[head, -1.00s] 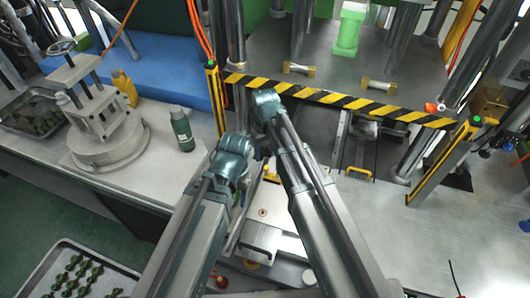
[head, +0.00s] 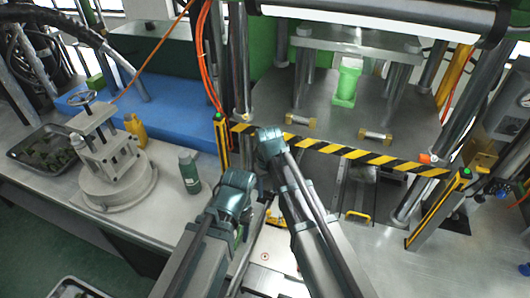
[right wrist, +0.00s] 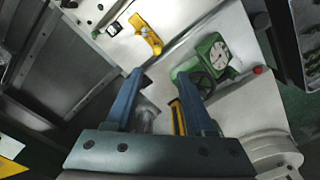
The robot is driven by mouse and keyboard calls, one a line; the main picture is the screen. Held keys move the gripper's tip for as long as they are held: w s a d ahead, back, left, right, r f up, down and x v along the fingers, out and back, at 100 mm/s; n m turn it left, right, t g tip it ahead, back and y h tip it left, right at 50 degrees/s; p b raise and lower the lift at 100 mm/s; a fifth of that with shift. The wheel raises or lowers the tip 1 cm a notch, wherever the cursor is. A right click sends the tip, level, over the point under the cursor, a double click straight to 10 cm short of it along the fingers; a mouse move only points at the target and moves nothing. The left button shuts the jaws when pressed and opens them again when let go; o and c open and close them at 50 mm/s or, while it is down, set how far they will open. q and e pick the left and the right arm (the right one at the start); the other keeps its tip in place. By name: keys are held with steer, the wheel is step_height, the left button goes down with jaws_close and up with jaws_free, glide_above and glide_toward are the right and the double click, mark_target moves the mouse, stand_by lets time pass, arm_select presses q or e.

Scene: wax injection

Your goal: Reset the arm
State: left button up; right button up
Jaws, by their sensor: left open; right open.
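My two arms reach in from the bottom of the head view, their wrists close together over the bench in front of the press. My left gripper (head: 241,222) is lower, mostly hidden by its own wrist; the jaws are hard to make out. My right gripper (right wrist: 160,78) shows clearly in the right wrist view, its two blue fingers spread with nothing held between them. In the head view it is largely hidden behind its wrist.
A press with a yellow-black striped bar (head: 370,157) stands just ahead. A green bottle (head: 189,172) and a clamp stand (head: 108,165) are at left, with a dark tray (head: 48,150). A green dial gauge (right wrist: 211,60) and yellow handle (right wrist: 146,35) lie beyond my right fingers.

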steer(key=s+d+f+b, duration=0.1)
steer(key=s+f+b, duration=0.3)
steer(key=s, duration=0.4)
steer(key=s+f+h+b, duration=0.1)
steer(key=s+f+b, duration=0.4)
steer(key=s, duration=0.3)
steer(key=shift+d+f+m, duration=0.3)
steer(key=shift+d+f, duration=0.05)
steer(key=shift+f, duration=0.45)
stand_by(0.5)
